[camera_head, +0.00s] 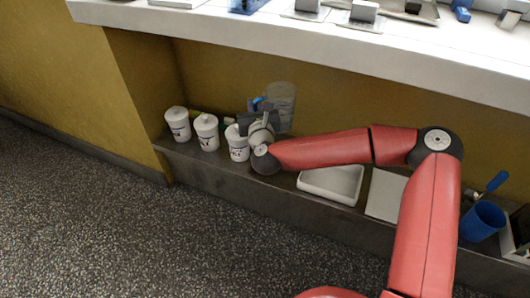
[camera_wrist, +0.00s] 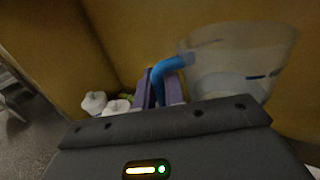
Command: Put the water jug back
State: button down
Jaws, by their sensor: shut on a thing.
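The water jug (camera_head: 282,103) is a clear, see-through vessel with a blue handle. It is in the low recess under the counter, near the back wall, and looks roughly upright in the head view. My gripper (camera_head: 257,106) is on its left side, at the handle. In the wrist view the purple fingers of my gripper (camera_wrist: 158,88) are closed around the blue handle, with the jug (camera_wrist: 238,62) to their right. The jug's lower part is partly hidden by my wrist, so I cannot tell whether it touches the shelf.
White lidded tubs (camera_head: 206,133) stand in a row left of my gripper on the low shelf (camera_head: 225,172). A white tray (camera_head: 331,184), a pale flat board (camera_head: 385,194) and a blue cup (camera_head: 481,222) are to the right. The white counter (camera_head: 250,37) overhangs the recess.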

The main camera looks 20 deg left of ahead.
notch_tip(320, 180, down, 17)
jog(key=b, duration=0.1)
dwell(0.3)
jog(key=shift+r, duration=0.1)
jog(key=shift+b, duration=0.3)
jog(key=c, duration=1.9)
grip_release()
jog(key=shift+f, duration=0.2)
jog(key=shift+o, duration=0.7)
jog(key=shift+r, duration=0.1)
